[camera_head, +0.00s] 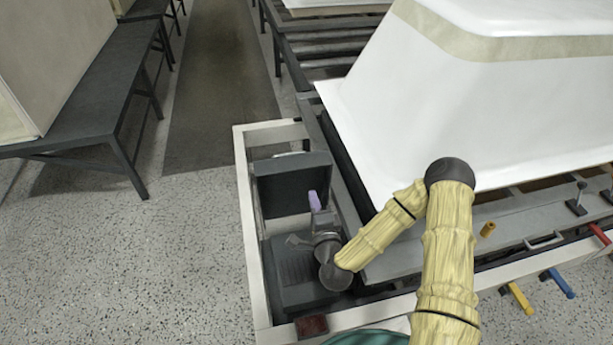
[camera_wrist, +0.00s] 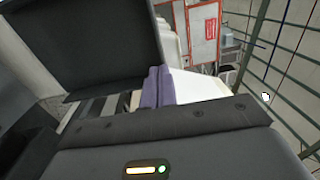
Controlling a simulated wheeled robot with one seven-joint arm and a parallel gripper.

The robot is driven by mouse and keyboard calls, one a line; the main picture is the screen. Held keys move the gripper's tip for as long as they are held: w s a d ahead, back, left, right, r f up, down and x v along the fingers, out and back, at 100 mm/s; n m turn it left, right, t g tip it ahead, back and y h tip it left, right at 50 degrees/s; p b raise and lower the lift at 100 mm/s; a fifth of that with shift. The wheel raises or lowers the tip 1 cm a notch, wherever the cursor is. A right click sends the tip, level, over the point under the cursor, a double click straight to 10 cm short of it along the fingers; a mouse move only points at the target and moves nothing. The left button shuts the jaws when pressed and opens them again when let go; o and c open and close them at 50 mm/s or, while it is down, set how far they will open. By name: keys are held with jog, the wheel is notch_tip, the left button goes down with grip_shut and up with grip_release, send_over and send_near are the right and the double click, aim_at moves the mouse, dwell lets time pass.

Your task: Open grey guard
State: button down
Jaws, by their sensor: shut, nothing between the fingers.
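The grey guard (camera_head: 285,187) is a dark flat panel inside the pale frame at the near left corner of the bathtub station. It stands raised at a steep angle above a dark lower box (camera_head: 295,275). In the wrist view the guard (camera_wrist: 85,45) fills the upper left, with its lower edge near my fingers. My gripper (camera_head: 314,201) has purple fingers, pointing away from me just in front of the guard's right part. In the wrist view the gripper (camera_wrist: 157,88) is shut and empty. I cannot tell whether the fingers touch the guard.
A large white bathtub shell (camera_head: 470,110) lies upside down to the right of the guard. A pale frame rail (camera_head: 250,235) borders the guard on the left. A small red block (camera_head: 311,326) sits at the near corner. The speckled floor at left is clear, with a dark bench (camera_head: 90,115) beyond.

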jog(key=x, duration=0.8)
jog(key=shift+w, duration=0.25)
jog(key=shift+w+r, duration=0.1)
